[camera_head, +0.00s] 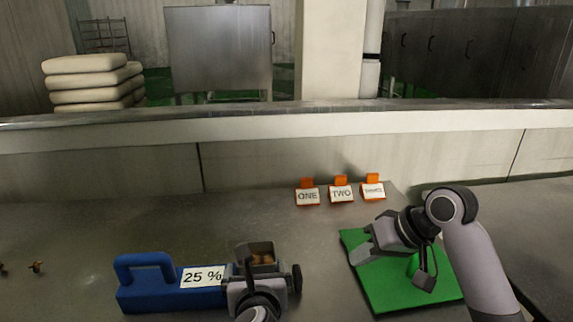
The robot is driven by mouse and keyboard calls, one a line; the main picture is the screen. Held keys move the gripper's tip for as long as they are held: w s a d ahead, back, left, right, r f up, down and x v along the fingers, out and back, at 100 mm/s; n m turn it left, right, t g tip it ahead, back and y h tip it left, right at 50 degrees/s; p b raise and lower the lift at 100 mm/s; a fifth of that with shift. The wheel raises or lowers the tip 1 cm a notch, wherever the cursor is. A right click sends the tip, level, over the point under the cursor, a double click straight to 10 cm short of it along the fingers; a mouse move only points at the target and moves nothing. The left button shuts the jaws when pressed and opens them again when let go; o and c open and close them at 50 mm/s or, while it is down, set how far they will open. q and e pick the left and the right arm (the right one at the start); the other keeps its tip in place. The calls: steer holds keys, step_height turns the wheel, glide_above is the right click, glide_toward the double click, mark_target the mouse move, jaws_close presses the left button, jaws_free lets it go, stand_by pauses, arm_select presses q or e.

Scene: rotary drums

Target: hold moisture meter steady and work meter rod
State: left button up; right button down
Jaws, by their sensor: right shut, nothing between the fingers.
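The blue moisture meter (150,297) lies on the grey table at lower left, with a loop handle at its left end and a "25 %" label on top. Its right end has a small open compartment (262,249) with brown pieces in it. My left gripper (262,272) is at that end, covering part of it; its grip cannot be made out. No meter rod can be told apart clearly there. My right gripper (366,249) is shut and empty, over the left part of the green board (390,292), well right of the meter.
Orange-backed signs ONE (307,197), TWO (341,193) and a third (373,190) stand at the table's back. Small brown bits (36,267) lie far left. The table's middle is clear.

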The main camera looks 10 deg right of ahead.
stand_by(0.3)
arm_select(q)
steer(key=shift+d+r+p, duration=0.1)
steer(key=shift+r+p, duration=0.25)
steer(key=shift+p, duration=0.4)
steer(key=shift+r, duration=0.1)
